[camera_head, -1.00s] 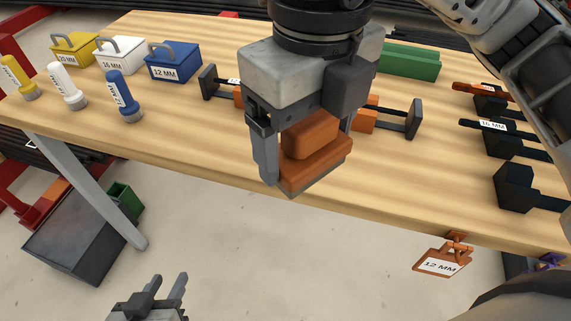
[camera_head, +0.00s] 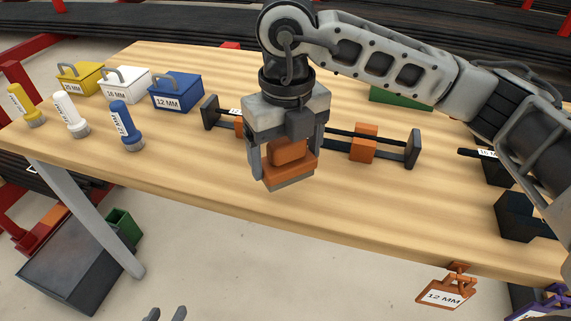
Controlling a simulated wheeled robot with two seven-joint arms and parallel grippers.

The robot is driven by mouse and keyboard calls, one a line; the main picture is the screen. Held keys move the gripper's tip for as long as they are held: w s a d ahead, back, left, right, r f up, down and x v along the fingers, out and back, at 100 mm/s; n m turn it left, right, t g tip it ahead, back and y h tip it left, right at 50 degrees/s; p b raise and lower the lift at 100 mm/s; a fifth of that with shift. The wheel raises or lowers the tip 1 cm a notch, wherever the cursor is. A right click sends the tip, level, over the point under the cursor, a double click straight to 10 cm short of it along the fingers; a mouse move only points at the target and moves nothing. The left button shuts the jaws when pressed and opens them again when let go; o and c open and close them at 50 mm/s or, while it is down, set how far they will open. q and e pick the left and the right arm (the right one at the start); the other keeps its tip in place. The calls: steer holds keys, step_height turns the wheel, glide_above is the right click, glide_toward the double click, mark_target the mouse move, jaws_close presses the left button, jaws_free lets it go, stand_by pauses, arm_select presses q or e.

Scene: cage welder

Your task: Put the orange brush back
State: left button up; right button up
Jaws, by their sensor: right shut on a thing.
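The orange brush (camera_head: 288,160) is a block with an orange handle on top and a grey underside. My right gripper (camera_head: 285,160) is shut on it, a finger on each side, and holds it over the wooden table (camera_head: 220,185). Whether its underside touches the table cannot be told.
Behind the brush stands a dark rack with orange blocks (camera_head: 364,142). Yellow, white and blue (camera_head: 177,91) boxes and matching bottles (camera_head: 124,124) stand at left. Dark holders (camera_head: 518,214) line the right. An orange 12 MM tag (camera_head: 447,292) hangs off the front edge.

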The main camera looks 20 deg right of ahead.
mark_target(286, 168)
steer(key=shift+w+f, duration=0.15)
steer(key=shift+f, duration=0.05)
steer(key=f, duration=0.3)
steer(key=shift+w+f, duration=0.1)
steer(key=shift+w, duration=0.15)
steer(key=shift+f, duration=0.2)
steer(key=shift+f, duration=0.1)
steer(key=shift+f, duration=0.2)
steer(key=o, duration=0.9)
steer(key=shift+r, duration=0.1)
steer(key=shift+o, duration=0.2)
steer(key=shift+r, duration=0.15)
